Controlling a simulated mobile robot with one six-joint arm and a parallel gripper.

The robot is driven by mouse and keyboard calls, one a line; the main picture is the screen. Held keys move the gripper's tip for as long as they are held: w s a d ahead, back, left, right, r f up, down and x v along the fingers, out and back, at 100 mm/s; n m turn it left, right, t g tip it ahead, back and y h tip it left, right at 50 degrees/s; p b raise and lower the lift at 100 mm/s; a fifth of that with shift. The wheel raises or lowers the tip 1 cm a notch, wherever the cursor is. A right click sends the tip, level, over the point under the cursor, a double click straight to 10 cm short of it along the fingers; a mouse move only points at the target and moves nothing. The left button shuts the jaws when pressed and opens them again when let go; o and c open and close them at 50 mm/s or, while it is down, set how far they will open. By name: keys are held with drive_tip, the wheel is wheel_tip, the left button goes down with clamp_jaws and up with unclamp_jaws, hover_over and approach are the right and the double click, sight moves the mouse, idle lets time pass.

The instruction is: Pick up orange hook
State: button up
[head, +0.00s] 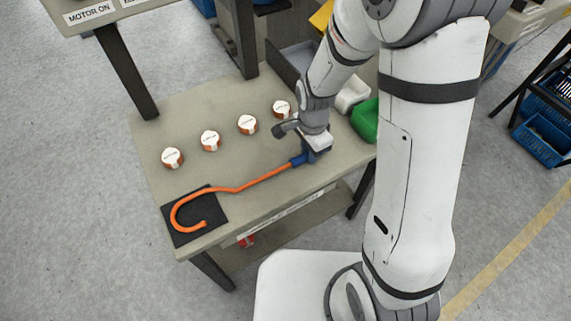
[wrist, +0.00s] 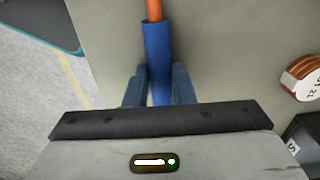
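The orange hook (head: 250,181) lies across the front of the table, with its curved end on a black mat (head: 215,235) at the left. Its straight shaft runs right to a blue handle (head: 297,161). My gripper (head: 305,157) is at the handle, low over the table. In the wrist view the blue handle (wrist: 156,50) lies between the two blue fingers of my gripper (wrist: 159,85), with no clear gap on either side. The fingers look shut on it. The handle's far end is hidden under the gripper body. The hook does not look lifted.
Several copper coils with white tops, such as the leftmost coil (head: 172,158), stand in a row behind the hook. A green bin (head: 366,122) and a white bin (head: 352,94) are at the table's right end. The table (head: 180,110) is clear at the back left.

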clamp_jaws()
drive_tip(key=shift+r, duration=0.1)
wheel_tip(320, 180, up, 10)
drive_tip(key=p, duration=0.2)
